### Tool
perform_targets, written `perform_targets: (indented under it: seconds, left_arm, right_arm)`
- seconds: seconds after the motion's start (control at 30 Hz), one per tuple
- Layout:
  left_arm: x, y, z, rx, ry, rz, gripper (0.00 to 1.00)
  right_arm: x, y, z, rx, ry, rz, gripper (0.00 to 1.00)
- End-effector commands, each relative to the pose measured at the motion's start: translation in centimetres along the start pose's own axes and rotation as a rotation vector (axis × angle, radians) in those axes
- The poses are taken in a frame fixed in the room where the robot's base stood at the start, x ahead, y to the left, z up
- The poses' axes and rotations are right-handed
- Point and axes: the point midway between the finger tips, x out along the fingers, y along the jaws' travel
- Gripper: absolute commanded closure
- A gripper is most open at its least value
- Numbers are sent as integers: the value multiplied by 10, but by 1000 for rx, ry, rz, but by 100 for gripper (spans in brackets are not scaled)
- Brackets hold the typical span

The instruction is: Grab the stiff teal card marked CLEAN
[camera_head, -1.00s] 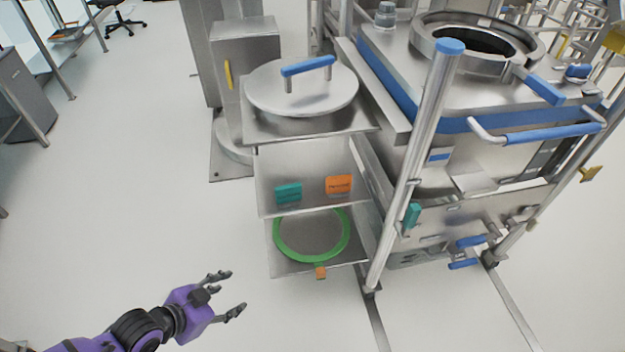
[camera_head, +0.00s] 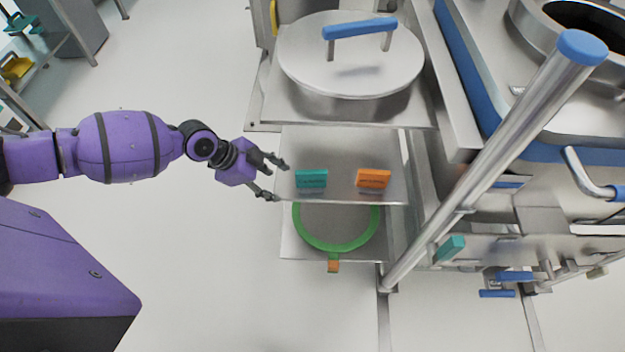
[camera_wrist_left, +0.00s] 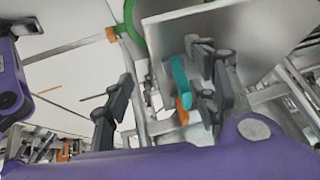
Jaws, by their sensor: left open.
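A teal card (camera_head: 311,179) stands on the middle shelf, left of an orange card (camera_head: 373,178). The print on both is too small to read. My left gripper (camera_head: 279,181) is open and empty at the shelf's left edge, just left of the teal card, its fingers pointing right toward it. In the left wrist view, the teal card (camera_wrist_left: 179,79) shows ahead between the open fingers, with the orange card (camera_wrist_left: 183,112) partly hidden behind it. I cannot tell whether a finger touches the card. My right gripper is not in view.
The metal middle shelf (camera_head: 345,145) sits below a top shelf bearing a round lid (camera_head: 352,72) with a blue handle. A green ring (camera_head: 337,246) lies on the lower shelf. A slanted metal post (camera_head: 478,185) stands to the right.

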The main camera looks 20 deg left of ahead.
Motion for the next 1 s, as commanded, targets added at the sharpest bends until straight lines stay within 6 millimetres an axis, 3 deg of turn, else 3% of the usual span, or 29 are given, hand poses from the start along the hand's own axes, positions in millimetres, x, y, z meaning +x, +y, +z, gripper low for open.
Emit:
perform_targets:
  seconds: [0.03, 0.13, 0.3, 0.53, 0.8, 1.0]
  left_arm:
    - [5, -4, -14, 4, 6, -2, 47]
    - [15, -8, -28, 2, 4, -2, 47]
    - [26, -12, -40, 0, 1, -2, 47]
    - [36, -16, -59, 2, 3, -1, 47]
    - [80, -15, -54, -2, 0, 0, 47]
    - [86, -15, -54, -1, -1, -1, 47]
  right_arm:
    - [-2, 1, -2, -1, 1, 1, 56]
    - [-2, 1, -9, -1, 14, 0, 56]
    - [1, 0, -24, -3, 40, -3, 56]
    - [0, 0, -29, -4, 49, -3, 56]
    - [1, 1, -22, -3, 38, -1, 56]
    - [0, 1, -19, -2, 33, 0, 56]
